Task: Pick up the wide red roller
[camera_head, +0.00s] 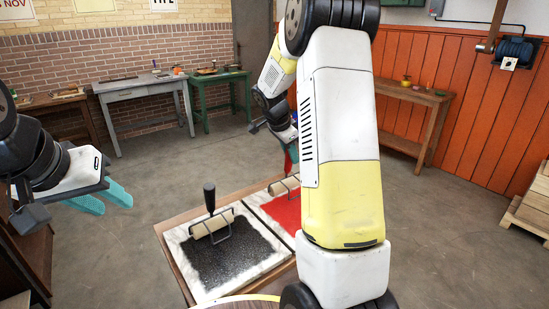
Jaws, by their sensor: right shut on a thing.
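The wide red roller (283,186) has a pale cylinder and a red handle, and stands at the red ink slab (284,212), partly hidden by my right arm. My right gripper (291,158) is shut on its upright red handle; only part of the teal fingers shows. I cannot tell whether the roller touches the slab. My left gripper (104,199) is open and empty, in the air left of the table, with its teal fingers apart.
A black-handled roller (211,225) rests on the black ink slab (190,248) to the left of the red one. Grey (140,87) and green (219,79) benches stand along the brick wall. A wooden table (414,95) and pallets (530,215) are at right.

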